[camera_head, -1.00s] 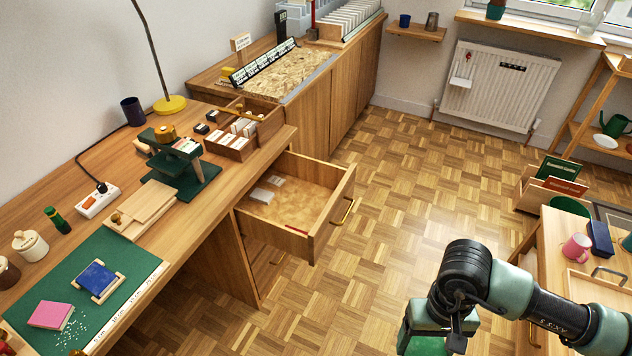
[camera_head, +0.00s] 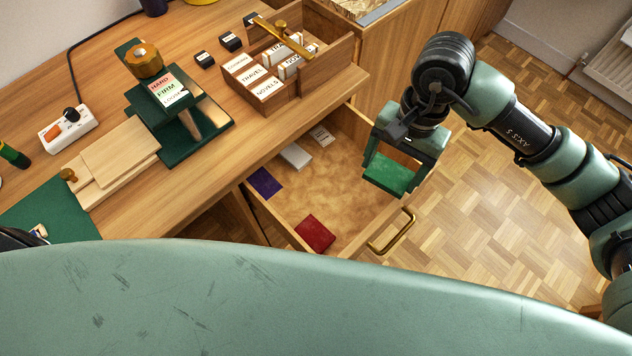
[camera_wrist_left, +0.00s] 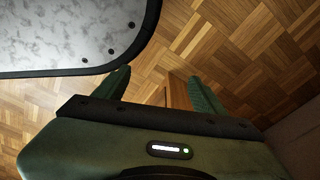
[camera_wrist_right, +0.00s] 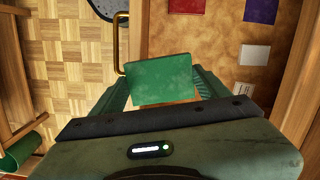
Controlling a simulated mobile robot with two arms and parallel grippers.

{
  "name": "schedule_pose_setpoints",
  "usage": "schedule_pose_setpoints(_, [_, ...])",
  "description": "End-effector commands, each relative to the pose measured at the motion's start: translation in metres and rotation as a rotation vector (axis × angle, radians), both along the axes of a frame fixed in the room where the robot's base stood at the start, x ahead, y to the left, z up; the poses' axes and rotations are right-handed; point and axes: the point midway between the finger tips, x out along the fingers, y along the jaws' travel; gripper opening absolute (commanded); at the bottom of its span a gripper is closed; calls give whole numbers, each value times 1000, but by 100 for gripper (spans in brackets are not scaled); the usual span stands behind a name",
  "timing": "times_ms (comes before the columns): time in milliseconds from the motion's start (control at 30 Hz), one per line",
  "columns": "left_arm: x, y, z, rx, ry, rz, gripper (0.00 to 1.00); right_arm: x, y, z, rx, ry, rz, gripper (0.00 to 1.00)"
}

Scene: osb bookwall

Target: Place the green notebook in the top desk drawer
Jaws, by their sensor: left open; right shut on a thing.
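The green notebook (camera_head: 392,174) is held by my right gripper (camera_head: 394,182), which is shut on it. In the head view they appear over the right side of the pulled-out top drawer (camera_head: 345,190), near its front. The right wrist view shows the notebook (camera_wrist_right: 160,78) between the fingers, beside the drawer's brass handle (camera_wrist_right: 121,45); its exact height above the drawer is unclear. My left gripper (camera_wrist_left: 155,82) shows in the left wrist view, open and empty, with the floor below.
In the drawer lie a red booklet (camera_head: 315,232), a dark purple one (camera_head: 264,182), a small white box (camera_head: 295,155) and a white card (camera_head: 321,136). Bare drawer bottom shows between them. The desk holds a card box (camera_head: 268,92) and a green stamp press (camera_head: 180,115).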

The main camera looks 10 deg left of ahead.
Motion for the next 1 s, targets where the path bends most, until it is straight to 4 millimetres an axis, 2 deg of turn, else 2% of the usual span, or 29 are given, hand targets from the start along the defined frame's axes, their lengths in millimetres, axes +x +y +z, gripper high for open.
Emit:
schedule_pose_setpoints(33, [15, -2, -11, -2, -15, 2, 70, 7, 20, -10, 3, -5, -39, 29])
schedule_pose_setpoints(200, [46, -7, 7, -5, -39, 8, 70, 12, 59, 4, -13, 4, -164, 29])
schedule_pose_setpoints(367, [57, -9, 21, -6, -47, 11, 70, 12, 75, 13, -26, 8, -222, 29])
schedule_pose_setpoints(467, [60, -9, 27, -7, -50, 11, 70, 11, 77, 5, -31, 13, -234, 29])
schedule_pose_setpoints(900, [73, -11, 57, -9, -69, 14, 70, 10, 76, -108, -32, 15, -234, 29])
schedule_pose_setpoints(1000, [75, -11, 64, -9, -72, 15, 70, 10, 76, -126, -30, 13, -234, 29])
